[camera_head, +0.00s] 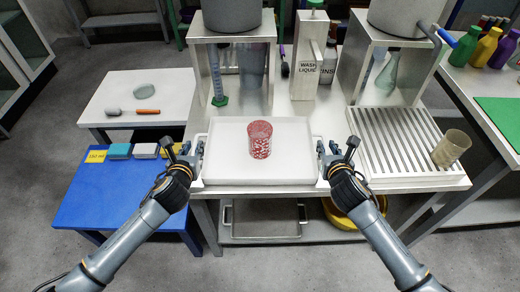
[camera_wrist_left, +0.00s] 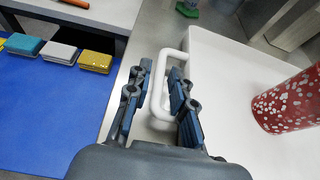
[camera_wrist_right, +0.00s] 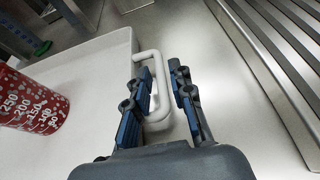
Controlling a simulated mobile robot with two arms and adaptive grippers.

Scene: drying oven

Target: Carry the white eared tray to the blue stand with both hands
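The white eared tray (camera_head: 225,172) lies on the metal bench with a red beaker with white marks (camera_head: 260,140) standing on it. My left gripper (camera_head: 195,150) is at the tray's left ear (camera_wrist_left: 160,112), its fingers apart on either side of the ear's bar. My right gripper (camera_head: 327,150) is at the right ear (camera_wrist_right: 158,108), its fingers also apart with the bar between them. Neither gripper visibly clamps its ear. The blue stand (camera_head: 105,200) is low and to the left of the bench, with its front part bare.
A slatted rack (camera_head: 385,150) with a tan beaker (camera_head: 452,148) is right of the tray. Metal ovens stand behind.

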